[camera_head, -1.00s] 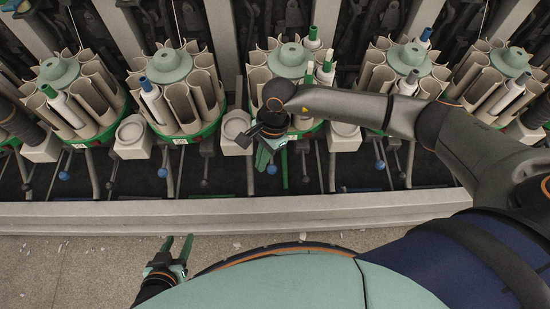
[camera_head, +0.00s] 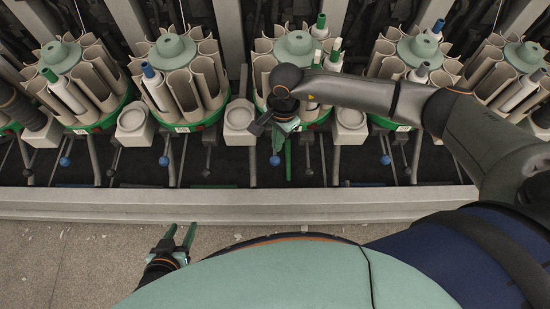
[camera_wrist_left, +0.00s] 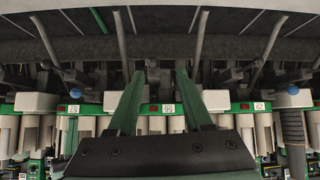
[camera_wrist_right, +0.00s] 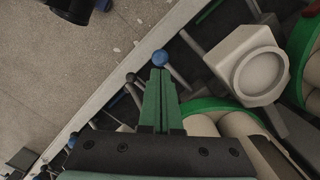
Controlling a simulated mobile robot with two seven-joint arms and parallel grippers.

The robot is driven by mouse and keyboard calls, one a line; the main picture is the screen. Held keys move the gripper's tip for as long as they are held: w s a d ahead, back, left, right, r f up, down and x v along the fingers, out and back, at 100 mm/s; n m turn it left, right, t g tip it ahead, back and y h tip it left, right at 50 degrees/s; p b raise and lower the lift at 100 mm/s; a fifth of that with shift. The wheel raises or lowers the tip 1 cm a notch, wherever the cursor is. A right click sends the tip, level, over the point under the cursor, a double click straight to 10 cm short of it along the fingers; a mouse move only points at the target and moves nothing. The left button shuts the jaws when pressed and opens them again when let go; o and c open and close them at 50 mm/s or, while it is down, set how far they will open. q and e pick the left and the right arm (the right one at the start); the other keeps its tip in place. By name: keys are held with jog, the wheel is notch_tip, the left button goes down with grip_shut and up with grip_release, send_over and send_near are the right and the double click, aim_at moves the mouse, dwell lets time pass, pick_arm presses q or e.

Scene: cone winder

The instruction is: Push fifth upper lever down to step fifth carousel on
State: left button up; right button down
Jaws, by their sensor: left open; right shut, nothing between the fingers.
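A row of carousels with beige pockets and green bases crosses the head view; the middle carousel (camera_head: 294,45) stands behind my right gripper. A lever with a blue knob (camera_head: 275,160) hangs below it. My right gripper (camera_head: 282,135) is shut and empty, just above that knob. In the right wrist view its closed fingers (camera_wrist_right: 160,75) point at a blue knob (camera_wrist_right: 160,57); whether they touch it I cannot tell. My left gripper (camera_head: 180,232) is open and empty, low in front of the machine. I cannot tell which carousel is the fifth.
Other blue knobs (camera_head: 163,160) and dark knobs (camera_head: 308,172) hang along the row. Pale square blocks with round tops (camera_head: 239,116) stand between carousels. A grey beam (camera_head: 120,203) runs along the machine's front. Bare floor (camera_head: 60,260) lies before it.

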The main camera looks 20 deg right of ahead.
aim_at(275, 158)
notch_tip(275, 158, down, 4)
jog(key=shift+s+a+b, duration=0.1)
jog(key=shift+a+b, duration=0.05)
jog(key=shift+b, duration=0.9)
jog(key=shift+f+b, duration=0.3)
jog(key=shift+f, duration=0.2)
pick_arm(q)
jog(key=shift+w+d+f+h, duration=0.15)
jog(key=shift+w+d+f, duration=0.2)
jog(key=shift+d, duration=0.15)
jog(key=shift+w+d+f+h, duration=0.15)
jog(key=shift+w+d+f, duration=0.2)
jog(key=shift+d, duration=0.1)
